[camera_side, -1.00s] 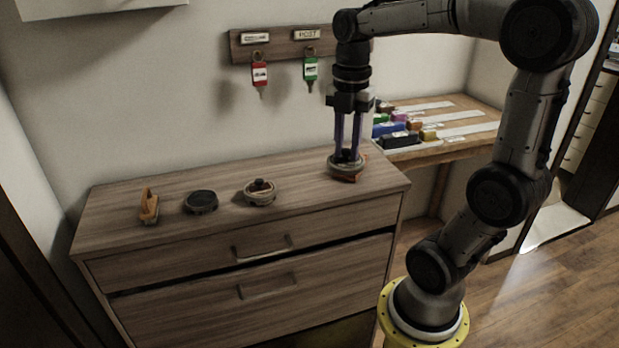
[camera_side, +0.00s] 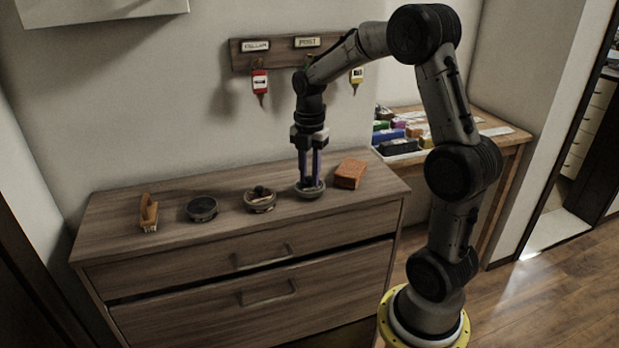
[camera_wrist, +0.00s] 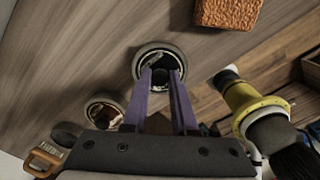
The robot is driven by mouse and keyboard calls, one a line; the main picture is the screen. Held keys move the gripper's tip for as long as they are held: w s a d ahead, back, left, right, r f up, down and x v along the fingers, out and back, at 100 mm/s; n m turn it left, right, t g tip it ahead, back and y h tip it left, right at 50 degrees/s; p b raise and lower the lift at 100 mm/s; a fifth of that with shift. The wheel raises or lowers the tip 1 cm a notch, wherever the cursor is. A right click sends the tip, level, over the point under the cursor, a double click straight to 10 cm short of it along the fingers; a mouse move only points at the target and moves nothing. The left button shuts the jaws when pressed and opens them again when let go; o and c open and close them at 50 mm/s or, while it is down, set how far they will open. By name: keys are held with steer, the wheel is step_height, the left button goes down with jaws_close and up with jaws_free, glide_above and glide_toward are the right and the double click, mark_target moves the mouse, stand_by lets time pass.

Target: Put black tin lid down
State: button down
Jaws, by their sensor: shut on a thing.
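The fingers point straight down and hide part of the lid.
An orange sponge block (camera_side: 350,174) lies to the right. Key tags hang behind.

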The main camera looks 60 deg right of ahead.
steer(key=shift+f, duration=0.65)
steer(key=shift+f, duration=0.1)
steer(key=c, duration=0.7)
jaws_free()
